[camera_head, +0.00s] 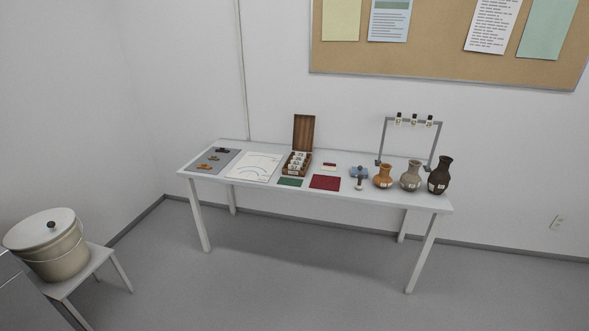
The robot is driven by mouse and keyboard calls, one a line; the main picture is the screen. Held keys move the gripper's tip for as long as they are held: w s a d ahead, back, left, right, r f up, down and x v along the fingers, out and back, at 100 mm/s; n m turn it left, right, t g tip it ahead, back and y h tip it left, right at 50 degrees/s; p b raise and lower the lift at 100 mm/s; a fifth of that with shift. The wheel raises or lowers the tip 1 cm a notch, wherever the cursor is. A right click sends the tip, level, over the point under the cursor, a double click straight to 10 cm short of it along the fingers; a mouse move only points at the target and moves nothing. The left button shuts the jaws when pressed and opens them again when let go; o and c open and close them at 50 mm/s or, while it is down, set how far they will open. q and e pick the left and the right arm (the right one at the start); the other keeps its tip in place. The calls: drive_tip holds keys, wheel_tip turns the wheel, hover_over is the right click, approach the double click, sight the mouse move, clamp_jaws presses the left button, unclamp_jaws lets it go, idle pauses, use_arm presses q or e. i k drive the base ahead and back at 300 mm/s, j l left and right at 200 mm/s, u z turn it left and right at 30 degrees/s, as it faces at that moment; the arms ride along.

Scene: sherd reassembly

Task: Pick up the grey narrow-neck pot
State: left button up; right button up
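The grey narrow-neck pot (410,177) stands upright near the right end of the white table (340,197). A small pale label shows on its front. An orange-brown pot (384,177) stands close on its left and a taller dark brown pot (440,175) close on its right. Neither of my grippers shows in the head view, and the table is some distance away across the floor.
A metal rack (412,123) with small hanging items stands behind the pots. An open wooden box (298,164), a red mat (325,182) and a grey mat (213,161) lie further left. A lidded bucket (62,257) sits on a stool at left. Floor before the table is clear.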

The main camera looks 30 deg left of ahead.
sight(410, 180)
drive_tip(key=i+j, duration=0.2)
drive_tip(key=i, duration=0.3)
drive_tip(key=i+j, duration=0.15)
drive_tip(key=i, duration=0.3)
drive_tip(key=i+j+z, duration=0.1)
drive_tip(key=i, duration=0.4)
drive_tip(key=i+j, duration=0.3)
drive_tip(key=i, duration=0.15)
drive_tip(key=i+j, duration=0.2)
drive_tip(key=i, duration=0.25)
drive_tip(key=i+j, duration=0.25)
drive_tip(key=i, duration=0.25)
drive_tip(key=l+z, duration=0.05)
